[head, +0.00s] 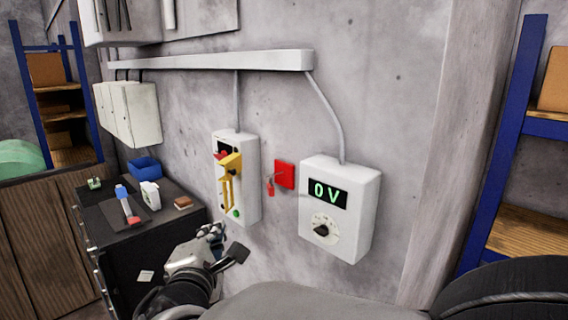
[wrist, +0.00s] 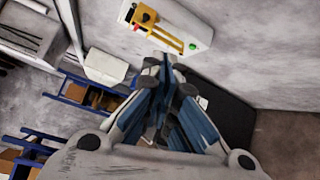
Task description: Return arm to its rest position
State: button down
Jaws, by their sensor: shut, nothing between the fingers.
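My gripper (head: 213,231) is at the lower middle of the head view, in front of the wall and beside the dark cabinet's right side. It is shut and empty. In the wrist view its fingers (wrist: 160,65) come together just below the white switch box with the yellow handle (wrist: 165,30). I cannot tell whether they touch it. In the head view that switch box (head: 250,190) hangs on the wall above and right of my gripper, with a red part and a green button.
A white meter box (head: 340,240) reading "0 V" and a red plate (head: 285,174) are on the wall to the right. The dark cabinet (head: 130,270) holds a blue bin (head: 145,167) and small items. Blue shelves (head: 500,150) stand at the right.

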jog(key=s+d+f+m+g+h, duration=0.1)
jog(key=s+d+m+g+h, duration=0.2)
jog(key=d, duration=0.6)
jog(key=s+d+f+m+g+h, duration=0.15)
jog(key=d+m, duration=0.35)
jog(key=d, duration=0.5)
jog(key=s+d+f+m+g+h, duration=0.1)
jog(key=s+d+m+g+h, duration=0.25)
jog(key=d, duration=0.55)
jog(key=s+d+f+m+g+y, duration=0.1)
jog(key=s+d+f+m+g, duration=0.15)
jog(key=s, duration=0.35)
jog(key=s+d+f+m+g+y, duration=0.1)
jog(key=s+d+f+m+y, duration=0.1)
jog(key=s+d+f+m, duration=0.3)
jog(key=s+a+m+y, duration=0.3)
jog(key=s+a+y, duration=0.1)
jog(key=s+a, duration=0.3)
jog(key=shift+s+r+g, duration=0.2)
jog(key=shift+s+g, duration=0.15)
jog(key=shift+s, duration=0.2)
jog(key=c, duration=2.4)
grip_release()
jog(key=shift+a, duration=0.1)
